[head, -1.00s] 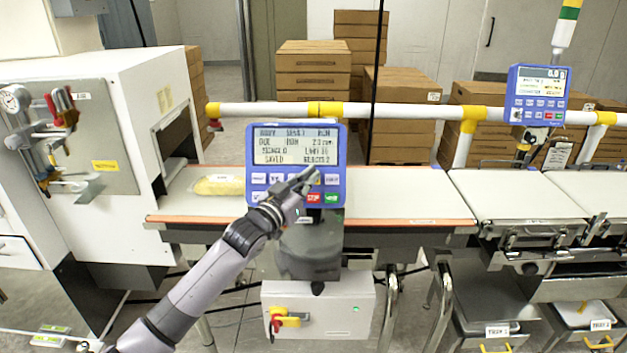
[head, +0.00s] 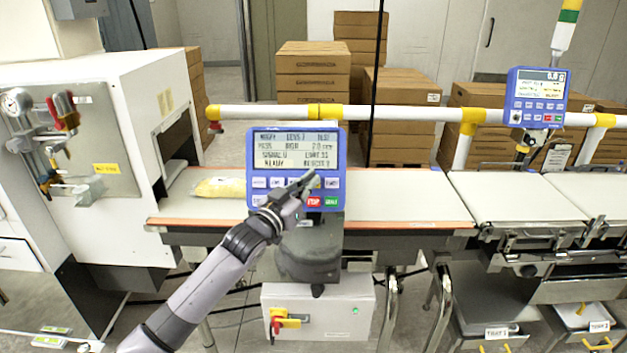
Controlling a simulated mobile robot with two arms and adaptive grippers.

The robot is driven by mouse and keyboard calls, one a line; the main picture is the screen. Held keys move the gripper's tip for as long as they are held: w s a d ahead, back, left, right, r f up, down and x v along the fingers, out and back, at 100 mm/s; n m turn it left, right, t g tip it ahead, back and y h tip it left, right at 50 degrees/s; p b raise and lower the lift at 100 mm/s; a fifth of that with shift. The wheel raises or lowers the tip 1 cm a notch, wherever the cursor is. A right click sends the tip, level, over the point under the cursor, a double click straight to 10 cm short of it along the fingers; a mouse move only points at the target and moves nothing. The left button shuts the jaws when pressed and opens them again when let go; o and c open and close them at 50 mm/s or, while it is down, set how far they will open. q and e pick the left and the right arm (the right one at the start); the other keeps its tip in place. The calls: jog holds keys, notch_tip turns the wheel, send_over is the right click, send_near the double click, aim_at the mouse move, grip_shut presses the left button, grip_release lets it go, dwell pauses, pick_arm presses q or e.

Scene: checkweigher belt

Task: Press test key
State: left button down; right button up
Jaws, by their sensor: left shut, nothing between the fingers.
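A blue control panel (head: 250,150) with a lit screen (head: 296,151) and rows of keys stands at the middle of the head view. The lower row includes a red STOP key (head: 313,202) and a green key (head: 331,202). My left gripper (head: 309,181) is shut and empty, its tips in front of the upper key row, right of the middle. The gripper hides some keys, and I cannot read their labels. I cannot tell whether the tips touch a key. My right gripper is not in view.
A conveyor belt (head: 400,208) runs behind the panel, with a yellow package (head: 220,188) at its left. A white machine housing (head: 120,85) stands left. A second blue panel (head: 536,97) is at the right. A grey box with a switch (head: 340,310) sits below.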

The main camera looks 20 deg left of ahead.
pick_arm(q)
jog(key=shift+s+r, duration=0.1)
jog(key=shift+s, duration=0.1)
jog(key=s+p, duration=0.1)
jog(key=s+d+r+p, duration=0.1)
jog(key=s+p, duration=0.1)
jog(key=s+r+p, duration=0.1)
jog(key=shift+s+d+r, duration=0.15)
dwell(0.3)
